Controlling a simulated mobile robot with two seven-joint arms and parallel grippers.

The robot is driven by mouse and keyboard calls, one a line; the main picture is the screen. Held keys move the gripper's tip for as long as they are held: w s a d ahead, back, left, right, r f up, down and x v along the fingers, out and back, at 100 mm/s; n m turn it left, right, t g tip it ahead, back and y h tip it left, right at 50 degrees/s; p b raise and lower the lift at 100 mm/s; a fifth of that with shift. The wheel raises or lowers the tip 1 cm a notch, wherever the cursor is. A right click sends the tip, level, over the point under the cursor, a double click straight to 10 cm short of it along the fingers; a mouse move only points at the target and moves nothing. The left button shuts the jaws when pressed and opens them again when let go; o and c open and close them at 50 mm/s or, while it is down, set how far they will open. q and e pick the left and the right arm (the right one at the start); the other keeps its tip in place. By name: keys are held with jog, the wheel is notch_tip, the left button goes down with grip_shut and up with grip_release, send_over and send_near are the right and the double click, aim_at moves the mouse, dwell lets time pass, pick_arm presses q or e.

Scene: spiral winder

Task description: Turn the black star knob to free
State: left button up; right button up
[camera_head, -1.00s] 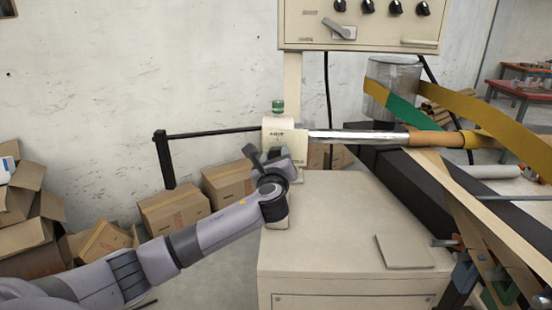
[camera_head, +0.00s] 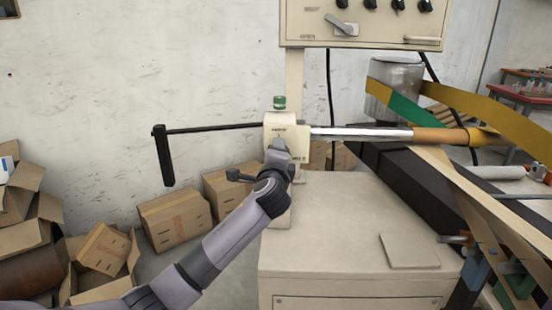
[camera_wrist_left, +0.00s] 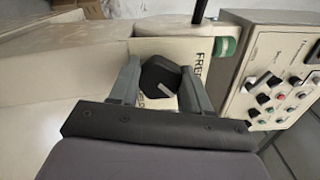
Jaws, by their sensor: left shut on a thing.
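The black star knob (camera_wrist_left: 160,76) sits on the front face of the cream winder head (camera_wrist_left: 176,50), between the two fingers of my left gripper (camera_wrist_left: 165,88). The gripper is shut on the knob. The word FREE shows on the housing just right of the knob in the left wrist view, beside the right finger. In the head view my left gripper (camera_head: 279,150) is at the winder head (camera_head: 290,135) and hides the knob. My right gripper is in neither view.
A green cap (camera_head: 279,103) tops the head. A black crank (camera_head: 163,155) sticks out left, and a steel shaft (camera_head: 360,132) with a cardboard core runs right. The control panel (camera_head: 360,25) is above, the cream cabinet (camera_head: 350,220) below. Cardboard boxes (camera_head: 175,218) stand behind on the left.

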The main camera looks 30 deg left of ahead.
pick_arm(q)
jog(key=n+b, duration=0.3)
jog(key=n, duration=0.5)
jog(key=shift+a+r+n, duration=0.1)
jog(key=shift+a+n, duration=0.05)
jog(key=shift+n, duration=0.25)
dwell(0.4)
jog(key=o, duration=0.8)
jog(key=shift+o, duration=1.3)
jog(key=v, duration=0.7)
jog(key=shift+f+b, duration=0.2)
jog(key=shift+b, duration=0.25)
